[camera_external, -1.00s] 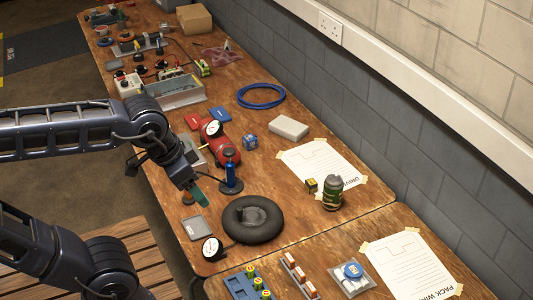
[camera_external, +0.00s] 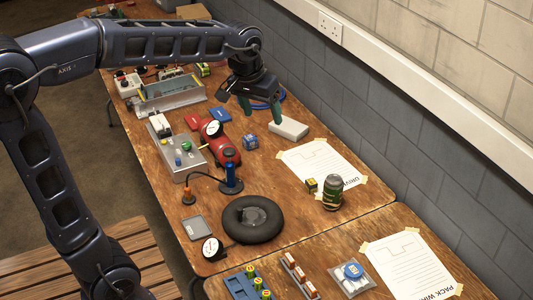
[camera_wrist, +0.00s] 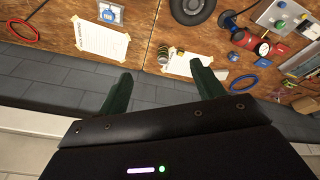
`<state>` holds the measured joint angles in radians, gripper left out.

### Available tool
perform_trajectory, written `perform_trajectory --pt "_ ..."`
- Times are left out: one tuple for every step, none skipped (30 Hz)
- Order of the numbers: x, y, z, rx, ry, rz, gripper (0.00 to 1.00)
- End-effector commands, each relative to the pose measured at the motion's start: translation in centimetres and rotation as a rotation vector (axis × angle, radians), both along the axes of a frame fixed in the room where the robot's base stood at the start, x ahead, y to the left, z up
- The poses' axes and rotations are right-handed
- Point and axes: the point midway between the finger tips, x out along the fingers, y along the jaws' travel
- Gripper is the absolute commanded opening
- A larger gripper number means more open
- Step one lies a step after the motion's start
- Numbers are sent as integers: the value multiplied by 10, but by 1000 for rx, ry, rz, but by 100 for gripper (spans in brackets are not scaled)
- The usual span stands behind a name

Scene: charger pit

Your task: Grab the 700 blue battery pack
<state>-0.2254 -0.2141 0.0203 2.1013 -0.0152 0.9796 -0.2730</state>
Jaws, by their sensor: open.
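A small blue block (camera_external: 249,142), which looks like the blue battery pack, sits on the wooden bench between the red cylinder and the white box. Its printing is too small to read. It also shows in the wrist view (camera_wrist: 233,56), to the right of the fingers. My gripper (camera_external: 261,112) is open and empty, with green fingers pointing down. In the external view it is above and behind the block, near the white box, and apart from both. In the wrist view the fingers (camera_wrist: 161,72) are spread wide with nothing between them.
The white box (camera_external: 288,129) lies close right of the block, and the red cylinder (camera_external: 221,146) with a gauge lies close left. A blue ring (camera_external: 281,96) is partly hidden by my gripper. A paper sheet (camera_external: 308,156), jar (camera_external: 332,194) and black tyre (camera_external: 251,219) are nearer the front.

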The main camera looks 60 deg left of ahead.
Motion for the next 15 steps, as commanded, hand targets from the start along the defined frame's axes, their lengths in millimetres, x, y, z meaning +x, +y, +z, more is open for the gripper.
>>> perform_trajectory --pt "15 13 -3 -7 10 33 67" --pt "23 19 -4 -11 13 52 67" --pt "33 28 -6 -16 18 75 67" --pt "41 35 -8 -20 23 95 67" --pt "48 42 -9 -24 26 114 67" --pt "58 51 -13 -29 31 137 67" --pt "65 59 -15 -33 35 157 67" --pt "72 66 -17 -37 38 176 67" --pt "82 76 -21 -43 43 199 67" --pt "89 84 -24 -46 47 218 67" --pt "96 92 -27 -50 50 238 67" --pt "105 102 -32 -54 55 261 67" --pt "111 110 -36 -58 59 281 67" --pt "118 119 -39 -62 62 300 67" --pt "126 130 -45 -66 67 324 67"
